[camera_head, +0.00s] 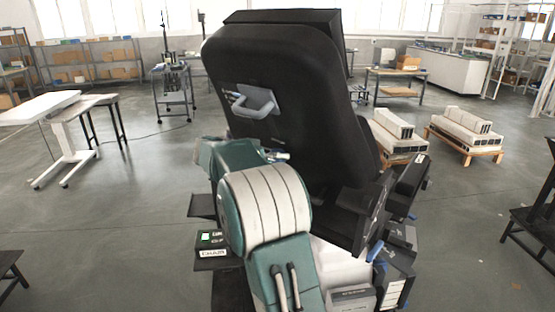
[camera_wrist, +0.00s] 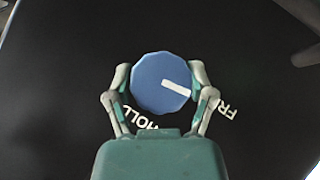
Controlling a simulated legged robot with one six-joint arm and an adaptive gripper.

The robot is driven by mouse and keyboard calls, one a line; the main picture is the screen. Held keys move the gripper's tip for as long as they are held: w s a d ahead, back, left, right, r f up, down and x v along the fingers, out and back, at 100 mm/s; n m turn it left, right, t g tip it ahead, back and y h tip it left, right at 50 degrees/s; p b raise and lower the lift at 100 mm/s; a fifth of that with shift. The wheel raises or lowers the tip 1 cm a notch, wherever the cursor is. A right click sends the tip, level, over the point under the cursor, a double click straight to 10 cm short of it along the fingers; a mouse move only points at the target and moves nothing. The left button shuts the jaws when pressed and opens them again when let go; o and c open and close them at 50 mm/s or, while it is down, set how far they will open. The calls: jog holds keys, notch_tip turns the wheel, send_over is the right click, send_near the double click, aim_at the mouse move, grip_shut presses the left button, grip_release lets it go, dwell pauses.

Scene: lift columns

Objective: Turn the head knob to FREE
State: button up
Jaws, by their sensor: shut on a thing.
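The head knob (camera_wrist: 155,84) is a blue, many-sided knob with a white pointer bar, on a black panel. In the wrist view the bar points right and slightly down, toward the side where the white "FR..." lettering (camera_wrist: 226,107) is printed. The "HOLD" lettering (camera_wrist: 138,119) sits below the knob, partly covered. My gripper (camera_wrist: 160,82) has one finger on each side of the knob and is shut on it. In the head view my green and white arm covers the knob and the gripper.
A large black padded chair (camera_head: 290,85) with a grey handle (camera_head: 256,106) on its back stands in front of me. Pallets with white blocks (camera_head: 465,135) lie at the right. A white table (camera_head: 60,115) stands at the left. Open grey floor lies around.

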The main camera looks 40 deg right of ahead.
jog(key=shift+w+g+h, duration=0.15)
jog(key=shift+g+h, duration=0.15)
jog(key=shift+g, duration=0.8)
jog(key=o, duration=1.1)
jog(key=shift+w, duration=0.1)
jog(key=shift+a, duration=0.1)
jog(key=v, duration=1.2)
jog(key=shift+w+f, duration=0.1)
jog(key=shift+f, duration=0.05)
